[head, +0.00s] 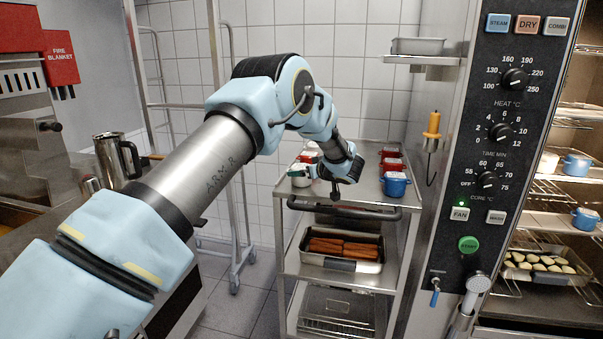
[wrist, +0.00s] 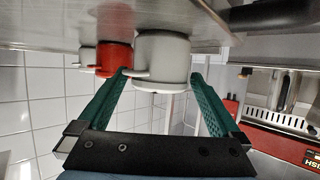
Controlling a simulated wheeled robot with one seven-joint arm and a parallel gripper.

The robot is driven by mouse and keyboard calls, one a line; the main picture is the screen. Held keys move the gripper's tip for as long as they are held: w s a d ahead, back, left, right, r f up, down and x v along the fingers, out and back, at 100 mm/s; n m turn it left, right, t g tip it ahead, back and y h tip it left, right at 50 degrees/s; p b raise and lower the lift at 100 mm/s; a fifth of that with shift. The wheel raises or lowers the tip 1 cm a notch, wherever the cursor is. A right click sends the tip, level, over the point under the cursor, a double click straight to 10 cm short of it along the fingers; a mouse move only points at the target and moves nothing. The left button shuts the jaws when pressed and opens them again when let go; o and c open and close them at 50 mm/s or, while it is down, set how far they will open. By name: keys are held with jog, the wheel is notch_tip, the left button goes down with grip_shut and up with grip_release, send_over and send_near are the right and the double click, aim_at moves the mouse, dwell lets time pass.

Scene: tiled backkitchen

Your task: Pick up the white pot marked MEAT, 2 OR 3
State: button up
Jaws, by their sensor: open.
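A white pot (wrist: 162,62) stands on the top shelf of the steel trolley (head: 352,193). In the wrist view, where the scene looks upside down, it fills much of the space between the two green fingers of my gripper (wrist: 162,80). The gripper is open, with one finger to each side of the pot; I cannot tell whether either touches. In the head view the white pot (head: 299,181) is at the left of the shelf, partly hidden by my gripper (head: 314,171). No MEAT marking or number can be read in either view.
A red pot (wrist: 114,59) and another pale pot (wrist: 88,56) stand beyond the white pot. Red pots (head: 391,164) and a blue pot (head: 395,184) stand at the shelf's right. A tray of brown food (head: 342,248) is below. The oven panel (head: 497,150) is right.

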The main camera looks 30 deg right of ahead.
jog(key=shift+x, duration=1.25)
jog(key=c, duration=1.3)
jog(key=shift+c, duration=0.6)
jog(key=shift+r, duration=0.2)
